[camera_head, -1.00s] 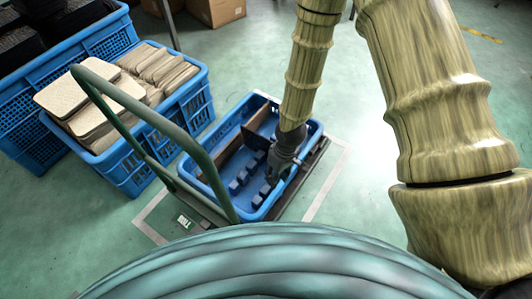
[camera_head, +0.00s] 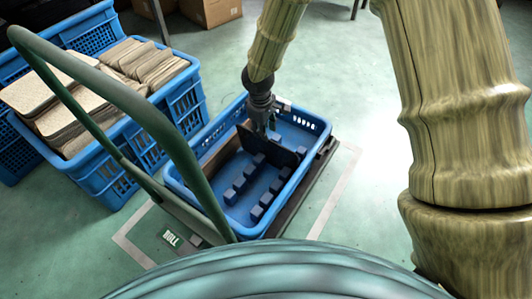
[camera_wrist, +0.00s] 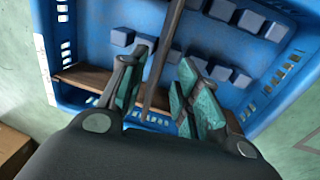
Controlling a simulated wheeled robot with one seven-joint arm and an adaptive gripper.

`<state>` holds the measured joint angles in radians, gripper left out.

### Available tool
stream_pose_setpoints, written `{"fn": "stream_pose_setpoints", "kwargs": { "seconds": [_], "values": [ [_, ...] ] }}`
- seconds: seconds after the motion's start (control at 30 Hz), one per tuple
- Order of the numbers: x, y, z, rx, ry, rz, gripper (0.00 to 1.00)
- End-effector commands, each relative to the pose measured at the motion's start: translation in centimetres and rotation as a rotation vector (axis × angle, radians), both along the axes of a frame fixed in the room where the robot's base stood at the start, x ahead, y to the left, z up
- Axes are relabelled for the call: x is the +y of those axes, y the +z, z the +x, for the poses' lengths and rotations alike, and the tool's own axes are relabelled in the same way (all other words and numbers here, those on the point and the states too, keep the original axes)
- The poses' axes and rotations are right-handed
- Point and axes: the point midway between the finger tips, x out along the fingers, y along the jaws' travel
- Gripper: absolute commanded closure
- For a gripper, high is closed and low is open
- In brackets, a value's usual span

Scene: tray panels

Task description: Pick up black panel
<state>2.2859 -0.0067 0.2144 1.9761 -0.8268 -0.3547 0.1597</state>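The black panel (camera_head: 272,149) stands on edge across the blue crate (camera_head: 318,126) in the head view. In the wrist view the panel (camera_wrist: 164,62) shows as a thin dark strip running down between my fingers. My gripper (camera_head: 265,127) is at the panel's upper edge in the head view. In the wrist view my gripper (camera_wrist: 166,62) is open, with one finger on each side of the panel and visible gaps at the tips. The panel's lower part is partly hidden by the fingers.
A brown panel (camera_head: 217,158) stands along the crate's left side. Blue blocks (camera_head: 239,184) line the crate floor in rows. A green cart handle (camera_head: 165,135) rises at the front left. Another blue crate (camera_head: 118,190) holds stacked beige panels (camera_head: 88,98).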

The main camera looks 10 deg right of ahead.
Motion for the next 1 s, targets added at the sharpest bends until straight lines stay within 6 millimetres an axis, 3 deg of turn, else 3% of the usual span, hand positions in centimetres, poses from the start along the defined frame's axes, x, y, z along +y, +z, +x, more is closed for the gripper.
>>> {"fn": "stream_pose_setpoints", "kwargs": {
  "seconds": [0.3,0.57,1.0],
  "values": [
    [-0.3,-4.5,0.3,0.001,-0.001,0.002,0.68],
    [-0.3,-5.6,0.4,0.001,0.002,0.002,0.68],
    [-0.5,-9.9,0.7,0.002,0.003,0.001,0.68]
  ]
}}
